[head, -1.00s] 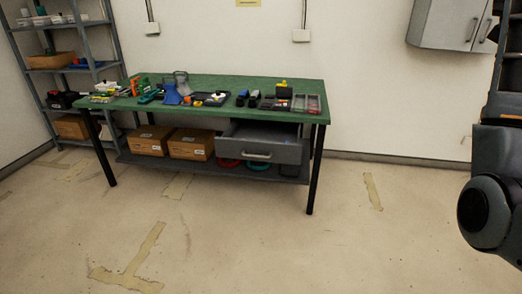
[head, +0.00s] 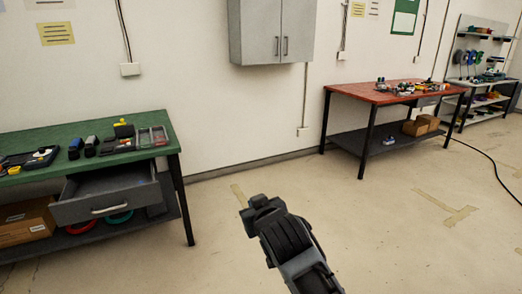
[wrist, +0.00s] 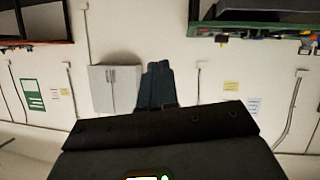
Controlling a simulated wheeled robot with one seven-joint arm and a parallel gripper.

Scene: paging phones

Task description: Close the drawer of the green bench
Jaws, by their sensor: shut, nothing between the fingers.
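The green bench (head: 70,140) stands at the left in the head view. Its grey drawer (head: 106,204) is pulled open under the right part of the top, with a pale bar handle on its front. My gripper (head: 257,203) is in the lower middle of the head view, to the right of the bench and apart from the drawer. In the wrist view the gripper fingers (wrist: 157,84) are shut together and empty. The wrist picture is upside down, and the green bench (wrist: 250,28) shows at its upper right.
Several small items and trays lie on the green bench, and a cardboard box (head: 26,222) sits on its lower shelf. A red-topped bench (head: 395,94) stands farther right. A grey wall cabinet (head: 271,32) hangs between them. The floor between the benches is clear.

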